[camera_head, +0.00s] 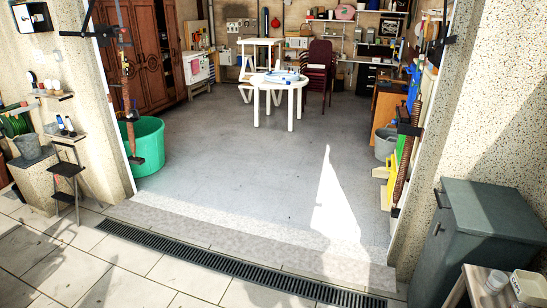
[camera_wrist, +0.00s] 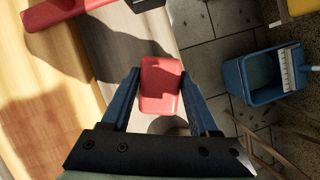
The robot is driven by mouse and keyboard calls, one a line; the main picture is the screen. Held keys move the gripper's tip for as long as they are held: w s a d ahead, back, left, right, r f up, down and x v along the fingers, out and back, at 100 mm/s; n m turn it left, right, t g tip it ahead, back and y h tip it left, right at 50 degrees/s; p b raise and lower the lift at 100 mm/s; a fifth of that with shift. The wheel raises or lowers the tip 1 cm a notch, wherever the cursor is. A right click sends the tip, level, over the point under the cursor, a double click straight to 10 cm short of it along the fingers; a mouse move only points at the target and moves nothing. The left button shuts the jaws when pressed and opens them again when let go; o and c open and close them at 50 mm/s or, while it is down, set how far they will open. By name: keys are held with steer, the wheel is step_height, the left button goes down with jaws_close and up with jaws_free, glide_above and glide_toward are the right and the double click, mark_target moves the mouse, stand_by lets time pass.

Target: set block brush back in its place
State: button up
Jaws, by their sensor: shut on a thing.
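In the wrist view my gripper (camera_wrist: 159,74) is shut on a small red block with rounded corners (camera_wrist: 161,88), which looks like the block brush. One blue finger presses on each side of it. No bristles show from this angle, so its underside is hidden. The block is over a grey strip beside a light wooden surface (camera_wrist: 45,85); I cannot tell whether it touches anything below. Neither my gripper nor the held block shows in the head view. The brush's place cannot be made out for certain.
In the wrist view, a red object (camera_wrist: 65,12) lies on the wood, and a blue bucket (camera_wrist: 258,80) stands on paving at right. In the head view, a grey bin (camera_head: 470,240) stands front right, a green tub (camera_head: 146,145) left.

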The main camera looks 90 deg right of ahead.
steer(key=shift+f, duration=0.35)
steer(key=o, duration=1.4)
steer(key=shift+o, duration=0.2)
steer(key=shift+r, duration=0.1)
steer(key=v, duration=1.3)
steer(key=shift+p, duration=0.4)
steer(key=shift+w, duration=0.1)
